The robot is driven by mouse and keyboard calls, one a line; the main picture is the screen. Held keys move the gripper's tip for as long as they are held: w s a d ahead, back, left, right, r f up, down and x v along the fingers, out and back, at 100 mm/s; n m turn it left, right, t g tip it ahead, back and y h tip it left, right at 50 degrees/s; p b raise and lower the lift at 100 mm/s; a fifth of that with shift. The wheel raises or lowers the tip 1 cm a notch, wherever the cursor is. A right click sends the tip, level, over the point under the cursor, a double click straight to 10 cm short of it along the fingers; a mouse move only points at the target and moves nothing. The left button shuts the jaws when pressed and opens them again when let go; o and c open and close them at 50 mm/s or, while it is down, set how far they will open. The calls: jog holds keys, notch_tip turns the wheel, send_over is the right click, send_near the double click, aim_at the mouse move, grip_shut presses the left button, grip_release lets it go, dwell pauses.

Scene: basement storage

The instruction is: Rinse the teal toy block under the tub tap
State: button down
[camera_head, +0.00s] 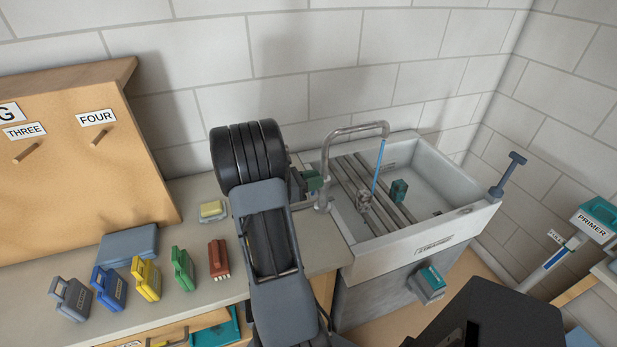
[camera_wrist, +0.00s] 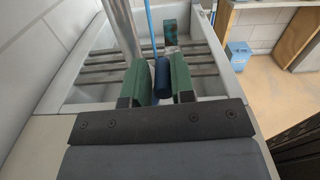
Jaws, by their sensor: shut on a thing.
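The teal toy block (camera_head: 399,190) stands in the tub (camera_head: 470,212), near the slatted rack; it also shows at the top of the wrist view (camera_wrist: 170,31). The grey tap (camera_head: 327,165) arches over the tub. A thin blue stream of water (camera_head: 379,165) falls from its spout, left of the block in the head view and apart from it. My gripper (camera_wrist: 163,82), with green finger pads, is shut on a dark blue cylinder (camera_wrist: 163,77) beside the tap post, apparently the tap handle. My arm hides much of this in the head view.
Several toy-like cases, including a yellow case (camera_head: 146,279), and a red brush (camera_head: 218,260) line the left counter. A soap dish (camera_head: 213,211) sits behind them. A handled tool (camera_head: 508,174) stands at the tub's right corner. A teal-topped box (camera_head: 428,283) is at the tub's front.

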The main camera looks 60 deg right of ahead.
jog(key=c, duration=1)
grip_release()
jog(key=shift+f, duration=0.1)
jog(key=shift+a, duration=0.1)
jog(key=b+v, duration=0.2)
jog(key=v, duration=1)
jog(key=shift+w+a, duration=0.55)
jog(key=shift+a, duration=0.05)
